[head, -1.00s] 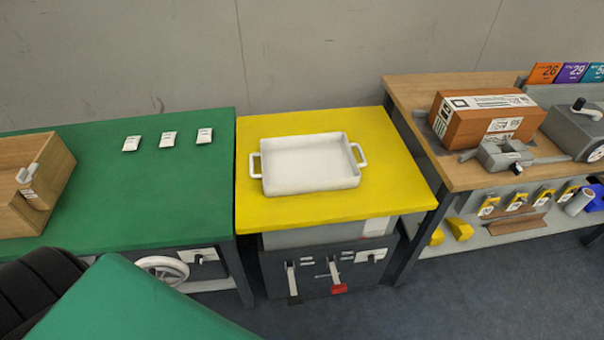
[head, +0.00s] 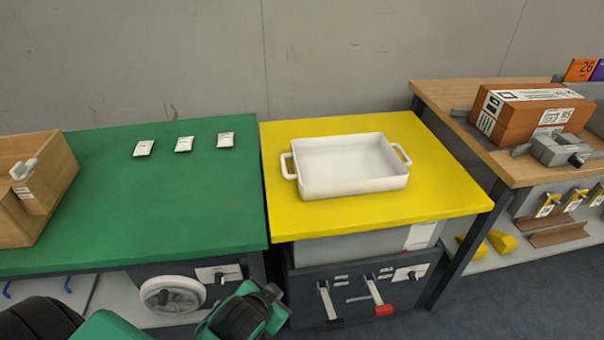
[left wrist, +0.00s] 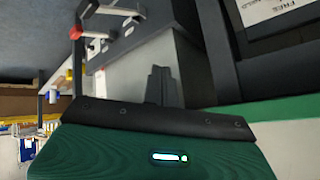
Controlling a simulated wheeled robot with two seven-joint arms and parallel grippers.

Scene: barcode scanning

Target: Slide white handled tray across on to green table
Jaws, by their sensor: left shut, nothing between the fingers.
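The white handled tray (head: 350,188) sits upright and empty on the yellow table (head: 440,190), with a handle at its left and right ends. The green table (head: 150,205) adjoins the yellow table on the left, with a narrow gap between their edges. Part of my left arm shows at the bottom of the head view, below the tabletops and in front of the green table. My left gripper (left wrist: 161,86) is shut and empty in the left wrist view, away from the tray. My right gripper is not in view.
A wooden box (head: 40,190) stands at the green table's left, and several small white cards (head: 184,144) lie along its back. Levers (head: 375,290) and a white handwheel (head: 172,295) are under the tabletops. A brown carton (head: 530,110) is on the wooden table at right.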

